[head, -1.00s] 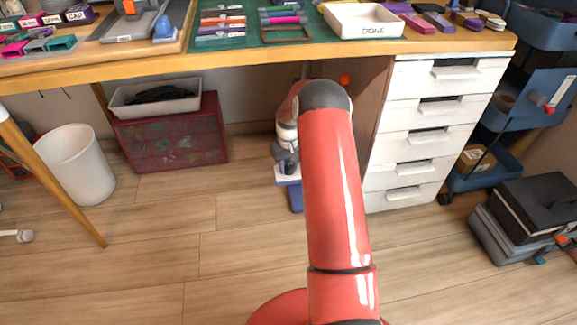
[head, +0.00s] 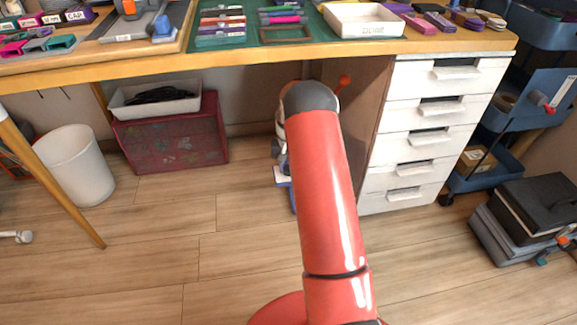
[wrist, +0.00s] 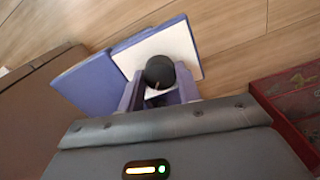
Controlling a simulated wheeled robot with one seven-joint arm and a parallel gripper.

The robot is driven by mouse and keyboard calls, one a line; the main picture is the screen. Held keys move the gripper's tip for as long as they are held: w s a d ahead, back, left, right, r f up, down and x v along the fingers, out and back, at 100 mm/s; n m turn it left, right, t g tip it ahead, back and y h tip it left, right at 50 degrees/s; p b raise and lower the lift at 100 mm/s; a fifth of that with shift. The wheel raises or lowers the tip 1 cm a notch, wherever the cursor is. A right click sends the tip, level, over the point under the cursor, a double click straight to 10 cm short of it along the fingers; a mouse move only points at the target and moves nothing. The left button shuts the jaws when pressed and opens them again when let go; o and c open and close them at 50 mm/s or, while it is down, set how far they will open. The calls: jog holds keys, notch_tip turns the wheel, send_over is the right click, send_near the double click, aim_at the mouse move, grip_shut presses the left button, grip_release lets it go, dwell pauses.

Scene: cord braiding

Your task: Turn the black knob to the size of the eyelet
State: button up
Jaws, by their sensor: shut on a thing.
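In the wrist view the black knob (wrist: 159,70) is round and dark, with a small pale mark on its near edge. It stands in front of a white plate (wrist: 185,48) on a blue-purple base (wrist: 88,88). My gripper (wrist: 159,90) has its two purple fingers on either side of the knob and is shut on it. In the head view the white plate (head: 282,173) shows low under the table, left of my red arm. The knob and most of my gripper are hidden there by the arm. I cannot make out any size marks or the eyelet.
The wooden table (head: 240,66) spans above, with a white drawer unit (head: 432,140) to the right. An orange ball-ended lever (head: 344,81) is behind my arm. A dark red drawer box (head: 172,138) and a white bin (head: 76,165) stand left. The floor in front is clear.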

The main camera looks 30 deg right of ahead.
aim_at(288, 167)
jog(key=o, duration=1)
notch_tip(288, 167, up, 8)
jog(key=shift+f+p, duration=0.1)
jog(key=shift+p, duration=0.4)
jog(key=shift+s, duration=0.1)
